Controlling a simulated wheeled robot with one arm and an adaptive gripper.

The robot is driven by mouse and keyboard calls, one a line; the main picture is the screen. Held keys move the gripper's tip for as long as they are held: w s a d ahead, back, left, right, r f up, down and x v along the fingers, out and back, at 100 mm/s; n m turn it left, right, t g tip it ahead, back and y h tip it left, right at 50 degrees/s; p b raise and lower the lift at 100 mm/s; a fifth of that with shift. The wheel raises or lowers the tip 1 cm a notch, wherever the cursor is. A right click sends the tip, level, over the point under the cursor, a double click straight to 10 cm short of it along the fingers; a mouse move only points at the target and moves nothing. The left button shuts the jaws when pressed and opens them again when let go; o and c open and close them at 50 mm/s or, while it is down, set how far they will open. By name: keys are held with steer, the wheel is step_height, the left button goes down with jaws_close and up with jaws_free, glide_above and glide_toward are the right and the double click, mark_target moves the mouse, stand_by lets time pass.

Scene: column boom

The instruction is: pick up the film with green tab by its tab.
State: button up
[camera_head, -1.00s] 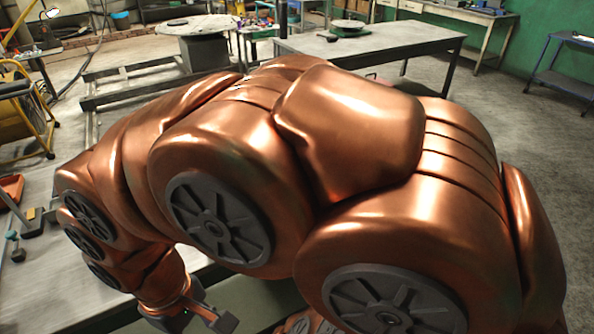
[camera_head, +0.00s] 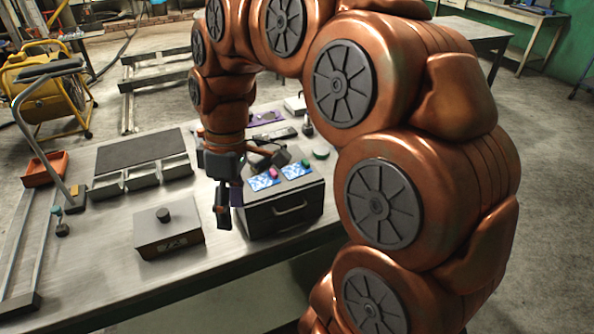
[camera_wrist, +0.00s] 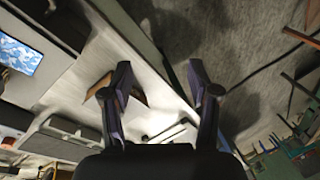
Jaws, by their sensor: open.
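Two blue-and-white patterned films lie on top of a dark box (camera_head: 285,211) with a handle. The right film (camera_head: 295,171) has a green tab (camera_head: 305,163) at its far edge. The left film (camera_head: 262,182) has a pink tab (camera_head: 273,171). A patterned film (camera_wrist: 18,52) shows at the left edge there; I cannot tell which one.
A grey lidded box with a knob (camera_head: 168,232) stands left of the dark box. Several small grey bins (camera_head: 143,177) and a dark mat (camera_head: 137,150) are behind it. A red tray (camera_head: 46,170) is far left. The workbench front (camera_head: 130,295) is clear.

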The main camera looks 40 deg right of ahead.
steer(key=w+d+r+n, duration=0.1)
steer(key=w+d+n, duration=0.1)
steer(key=w+d, duration=0.3)
steer(key=n+t+y+b, duration=0.1)
steer(key=n+t+y, duration=0.1)
steer(key=n, duration=0.4)
glide_toward(307, 161)
steer(key=f, duration=0.1)
steer(key=shift+p+x, duration=1)
steer(key=shift+x, duration=1.8)
steer(key=shift+p+x, duration=0.3)
steer(key=shift+x, duration=0.9)
steer(key=shift+a, duration=0.1)
steer(key=c, duration=1)
